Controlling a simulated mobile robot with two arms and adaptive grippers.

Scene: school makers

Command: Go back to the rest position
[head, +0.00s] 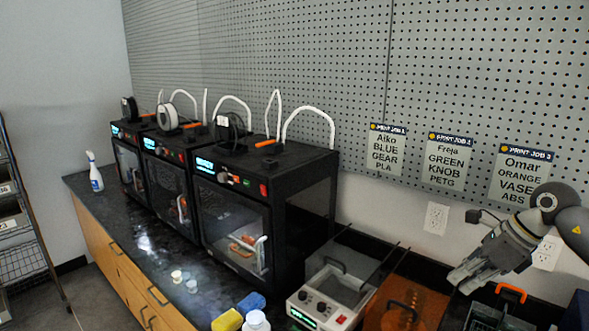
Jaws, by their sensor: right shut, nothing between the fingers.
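My right gripper (460,281) shows at the right side of the head view, its arm coming in from the right edge. Its fingers are shut with nothing held, pointing down and to the left. It is above the right part of the dark counter, near an orange translucent tray (425,300) and a dark bin with an orange handle (510,293). I cannot tell whether it touches anything below. My left gripper is not in view.
Black 3D printers stand along the counter (150,245), the nearest printer (305,200) mid-view. A grey machine with knobs (318,308) is right of it. Pegboard signs (520,177) hang behind.

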